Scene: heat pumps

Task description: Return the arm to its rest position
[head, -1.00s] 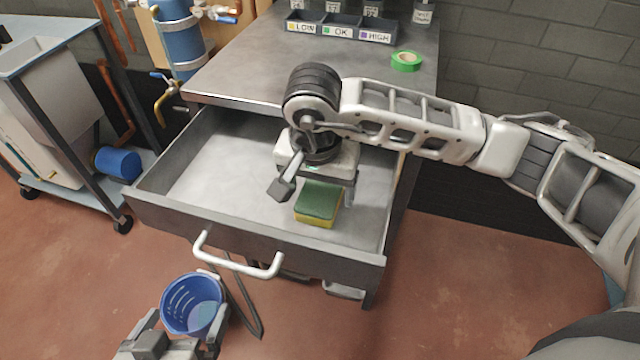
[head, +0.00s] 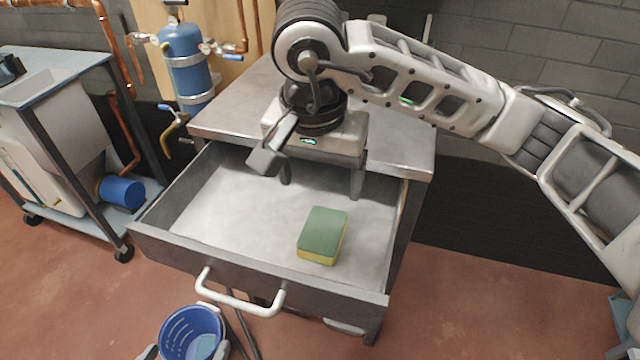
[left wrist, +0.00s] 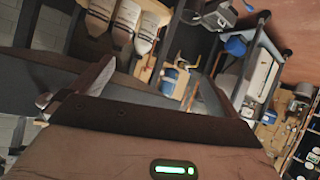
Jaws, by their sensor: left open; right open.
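My right gripper (head: 320,182) is open and empty, raised above the open drawer (head: 215,215) with its fingers pointing down. A sponge with a green top and yellow underside (head: 322,235) lies on the drawer floor, apart from the fingers and nearer the drawer front. My right arm reaches in from the right across the cabinet. My left gripper (head: 185,352) shows only as fingertips at the bottom edge of the head view, on either side of a blue bucket (head: 192,332) in the picture; contact cannot be told. In the left wrist view its fingers (left wrist: 150,85) are spread with nothing held.
The cabinet top (head: 235,110) lies behind the drawer, partly hidden by my right arm. The drawer handle (head: 240,298) juts forward. A wheeled cart (head: 75,75) and a blue tank (head: 186,65) stand at left.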

